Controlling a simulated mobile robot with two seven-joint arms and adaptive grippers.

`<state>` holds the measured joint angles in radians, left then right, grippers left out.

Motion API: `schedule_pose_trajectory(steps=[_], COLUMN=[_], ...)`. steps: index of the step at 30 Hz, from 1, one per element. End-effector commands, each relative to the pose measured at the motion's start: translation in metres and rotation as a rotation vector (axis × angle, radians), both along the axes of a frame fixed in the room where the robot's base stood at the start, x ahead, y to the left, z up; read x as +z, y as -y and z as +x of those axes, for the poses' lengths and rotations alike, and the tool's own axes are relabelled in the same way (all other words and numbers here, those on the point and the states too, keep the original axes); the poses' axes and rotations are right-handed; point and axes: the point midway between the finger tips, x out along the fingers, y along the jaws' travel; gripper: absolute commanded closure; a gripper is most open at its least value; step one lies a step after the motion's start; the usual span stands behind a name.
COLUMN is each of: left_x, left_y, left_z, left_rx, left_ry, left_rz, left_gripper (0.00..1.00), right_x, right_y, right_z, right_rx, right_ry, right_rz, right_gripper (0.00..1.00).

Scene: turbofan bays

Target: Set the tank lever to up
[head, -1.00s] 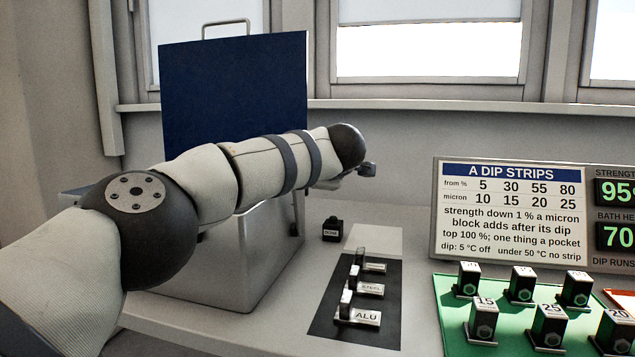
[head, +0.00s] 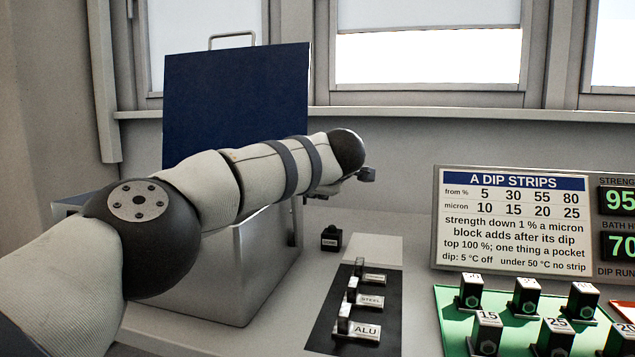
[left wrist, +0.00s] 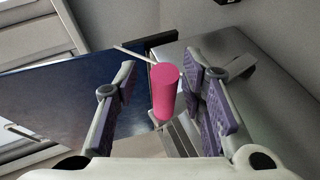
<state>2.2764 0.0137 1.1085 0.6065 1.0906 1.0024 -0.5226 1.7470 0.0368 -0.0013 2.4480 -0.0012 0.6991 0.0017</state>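The tank (head: 225,280) is a grey metal box at the left, with a dark blue panel (head: 235,105) standing upright at its back. In the left wrist view a pink cylinder (left wrist: 163,92), which looks like the lever's grip, lies between the fingers of my left gripper (left wrist: 158,84). The fingers are open, with a clear gap on the left and a small one on the right. In the head view my left arm crosses in front of the tank and panel; it hides the lever and most of the gripper. My right gripper is not in view.
A black mat (head: 352,322) with labelled metal pieces lies right of the tank, with a small black block (head: 331,238) behind it. A green tray (head: 455,325) holds several numbered blocks. A sign board (head: 510,220) stands behind it. Windows are at the back.

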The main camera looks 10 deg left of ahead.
Motion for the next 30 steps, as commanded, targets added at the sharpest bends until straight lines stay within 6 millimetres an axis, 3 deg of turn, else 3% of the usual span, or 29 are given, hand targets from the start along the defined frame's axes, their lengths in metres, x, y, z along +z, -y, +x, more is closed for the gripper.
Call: schedule_pose_trajectory(steps=[11,22,30], left_x=[0.003,0.036,0.043], left_y=[0.005,0.034,0.043], left_z=[-0.009,-0.083,-0.104], left_rx=[-0.003,-0.001,0.001], left_ry=[-0.004,0.001,-0.002], left_rz=[0.000,0.001,-0.001], left_gripper=[0.62,0.62,0.62], right_x=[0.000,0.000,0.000], right_y=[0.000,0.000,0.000], right_z=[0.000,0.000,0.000], right_rx=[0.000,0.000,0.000], right_ry=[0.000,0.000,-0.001], right_rz=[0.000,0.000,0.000], right_gripper=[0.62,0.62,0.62])
